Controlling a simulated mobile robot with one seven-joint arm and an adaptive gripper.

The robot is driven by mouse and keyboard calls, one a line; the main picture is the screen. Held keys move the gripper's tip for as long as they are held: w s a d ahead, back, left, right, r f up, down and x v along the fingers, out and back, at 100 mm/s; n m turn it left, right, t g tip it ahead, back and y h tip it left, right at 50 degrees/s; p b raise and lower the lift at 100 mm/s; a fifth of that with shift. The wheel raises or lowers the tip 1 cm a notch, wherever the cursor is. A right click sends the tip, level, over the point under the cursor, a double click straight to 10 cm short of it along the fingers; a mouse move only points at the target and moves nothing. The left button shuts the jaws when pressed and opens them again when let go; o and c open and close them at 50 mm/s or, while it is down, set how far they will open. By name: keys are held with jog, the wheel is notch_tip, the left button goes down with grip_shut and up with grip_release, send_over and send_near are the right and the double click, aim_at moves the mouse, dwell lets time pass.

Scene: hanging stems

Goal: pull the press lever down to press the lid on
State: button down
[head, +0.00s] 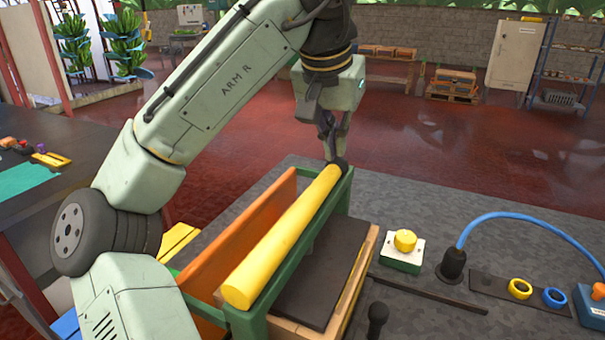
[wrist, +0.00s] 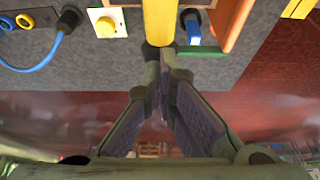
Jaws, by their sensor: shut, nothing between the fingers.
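A thick yellow bar (head: 285,235), which looks like the press lever, slants over a green frame (head: 345,195) and has a dark round end. A dark plate (head: 325,265) lies on a wooden base beside the bar. I cannot make out the lid. My gripper (head: 334,157) is shut with nothing in it, at the far dark end of the bar. In the wrist view the fingertips (wrist: 160,60) meet just below the end of the yellow bar (wrist: 160,22); I cannot tell whether they touch it.
An orange panel (head: 240,235) stands left of the bar. To the right on the grey top are a yellow button (head: 405,240), a blue cable (head: 530,217), a yellow ring (head: 520,288), a blue ring (head: 555,297) and a black knob (head: 378,315). The far grey surface is clear.

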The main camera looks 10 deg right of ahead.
notch_tip(320, 180, up, 2)
jog(key=shift+r+p, duration=0.2)
jog(key=shift+p, duration=0.6)
notch_tip(320, 180, up, 5)
jog(key=shift+r, duration=0.1)
